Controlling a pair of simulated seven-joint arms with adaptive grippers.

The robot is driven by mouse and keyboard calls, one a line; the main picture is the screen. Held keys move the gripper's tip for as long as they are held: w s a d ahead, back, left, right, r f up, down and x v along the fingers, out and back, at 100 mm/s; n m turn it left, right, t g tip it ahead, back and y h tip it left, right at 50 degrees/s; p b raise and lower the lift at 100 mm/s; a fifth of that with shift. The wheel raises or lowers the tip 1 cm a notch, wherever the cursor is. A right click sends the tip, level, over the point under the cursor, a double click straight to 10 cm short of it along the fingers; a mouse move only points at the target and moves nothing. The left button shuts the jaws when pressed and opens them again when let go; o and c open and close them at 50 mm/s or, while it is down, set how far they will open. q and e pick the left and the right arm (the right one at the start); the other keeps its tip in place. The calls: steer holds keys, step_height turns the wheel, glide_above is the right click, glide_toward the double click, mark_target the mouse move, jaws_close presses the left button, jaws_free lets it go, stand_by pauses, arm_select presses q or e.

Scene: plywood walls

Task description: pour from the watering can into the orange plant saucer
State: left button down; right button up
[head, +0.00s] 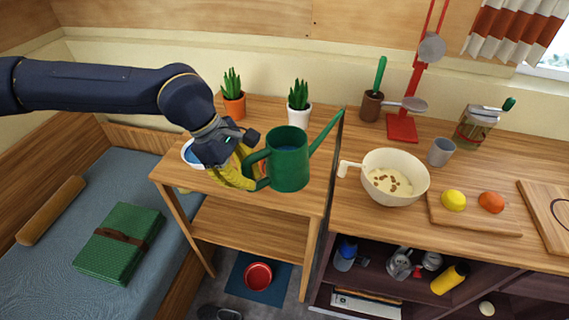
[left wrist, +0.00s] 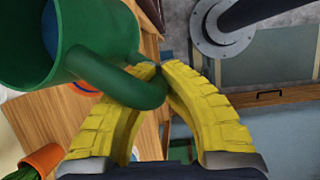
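The green watering can (head: 288,168) is upright in the head view, its long spout pointing up to the right and its handle on the left. My left gripper (head: 240,175) has its yellow fingers closed around the handle; this shows in the left wrist view (left wrist: 157,80) too. The can appears held above the small wooden stand, though the gap is hard to judge. An orange pot (head: 234,106) with a green plant stands behind my gripper; it also shows in the left wrist view (left wrist: 45,158). My right gripper is not in view.
A white pot with a plant (head: 299,117) stands behind the can. A blue-and-white dish (head: 188,152) is partly hidden by my gripper. The counter at right holds a cream bowl (head: 396,190), a grey cup (head: 440,152) and a red stand (head: 402,127). A red bowl (head: 258,275) is below.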

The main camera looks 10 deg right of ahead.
mark_target(285, 186)
arm_select(q)
steer(key=d+n, duration=0.1)
steer(key=d, duration=0.1)
steer(key=s+d+n+t, duration=0.1)
steer(key=d, duration=0.1)
steer(key=shift+s+d+r+n, duration=0.15)
steer(key=shift+s+r+n, duration=0.05)
steer(key=shift+n, duration=0.2)
steer(key=d+n, duration=0.1)
steer(key=s+d+n+t, duration=0.1)
steer(key=d, duration=0.1)
steer(key=shift+s+d+n, duration=0.3)
steer(key=shift+d+n, duration=0.1)
steer(key=s+d+f+n+t+y, duration=0.1)
steer(key=s+d+f+n, duration=0.3)
steer(key=s+d, duration=0.4)
steer(key=s+d+f+n+t+y, duration=0.2)
steer(key=s+d+f+n, duration=0.3)
steer(key=s+d+n, duration=0.2)
steer(key=shift+s+d, duration=0.55)
steer(key=shift+d, duration=0.75)
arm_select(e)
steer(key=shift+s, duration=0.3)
arm_select(q)
steer(key=shift+r, duration=0.1)
